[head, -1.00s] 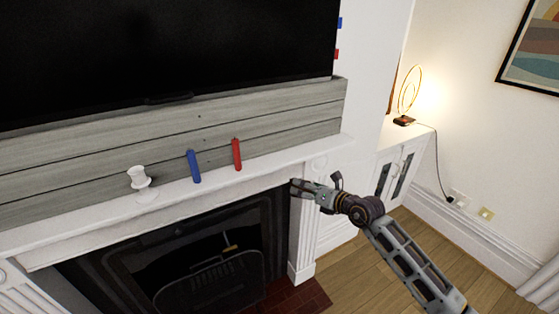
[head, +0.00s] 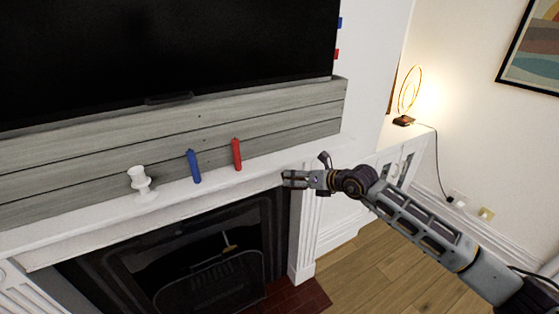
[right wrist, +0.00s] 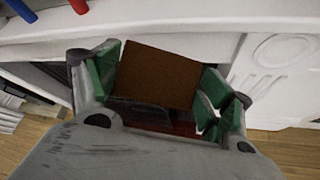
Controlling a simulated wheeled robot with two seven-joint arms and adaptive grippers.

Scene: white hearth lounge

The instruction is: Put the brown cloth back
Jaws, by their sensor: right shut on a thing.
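The brown cloth (right wrist: 158,75) shows in the right wrist view as a flat brown piece between the green finger pads of my right gripper (right wrist: 158,88). The gripper is shut on it. In the head view my right gripper (head: 288,179) is in front of the right part of the white mantel shelf (head: 232,186), near its front edge. I cannot make out the cloth in the head view. My left gripper is not in view.
On the mantel stand a white candle holder (head: 140,180), a blue candle-like stick (head: 193,166) and a red one (head: 237,154). The dark fireplace (head: 190,262) is below. A lit lamp (head: 406,100) stands on a white cabinet at the right.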

